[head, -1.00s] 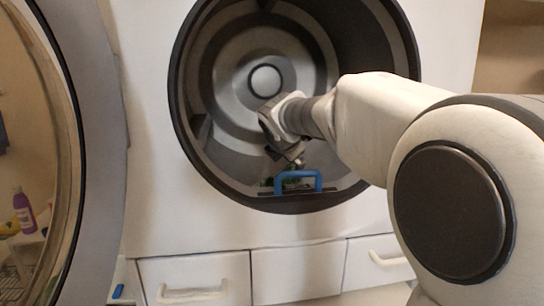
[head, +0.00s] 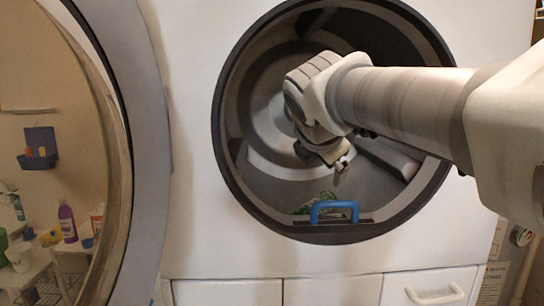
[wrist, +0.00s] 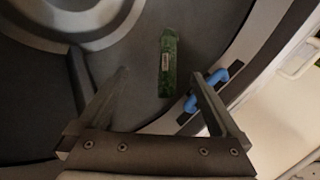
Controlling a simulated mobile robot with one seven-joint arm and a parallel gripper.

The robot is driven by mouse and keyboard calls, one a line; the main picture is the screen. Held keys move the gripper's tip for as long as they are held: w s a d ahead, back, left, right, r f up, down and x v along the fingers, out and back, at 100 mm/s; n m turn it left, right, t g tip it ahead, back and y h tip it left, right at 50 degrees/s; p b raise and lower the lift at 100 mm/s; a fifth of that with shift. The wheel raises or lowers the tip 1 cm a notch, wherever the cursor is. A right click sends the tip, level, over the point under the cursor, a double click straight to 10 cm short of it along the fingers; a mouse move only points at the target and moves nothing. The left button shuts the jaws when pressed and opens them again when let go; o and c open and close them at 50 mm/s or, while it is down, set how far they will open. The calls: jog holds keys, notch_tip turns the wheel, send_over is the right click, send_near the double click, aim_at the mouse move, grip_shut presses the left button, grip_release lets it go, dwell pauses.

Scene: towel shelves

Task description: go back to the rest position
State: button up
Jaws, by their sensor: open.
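A green item with a pale label (wrist: 168,65) lies in the drum (wrist: 215,30), apart from the fingers. It shows in the head view as a green patch (head: 318,202) behind the blue handle (head: 334,206) on the lower rim.
The open round door (head: 150,150) stands at the left, with bottles and a shelf showing in its glass. Drawers with white handles (head: 435,297) lie below the opening.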

jog(key=shift+s+r, duration=0.2)
jog(key=shift+s, duration=0.1)
jog(key=shift+s+f, duration=0.15)
jog(key=shift+s, duration=0.15)
jog(key=s+d+f+m+g+y, duration=0.2)
jog(key=s+f+m+g, duration=0.3)
jog(key=s+f+m, duration=1.7)
jog(key=shift+d+f+m+y, duration=0.25)
jog(key=shift+d+m+y, duration=0.15)
jog(key=shift+m, duration=0.7)
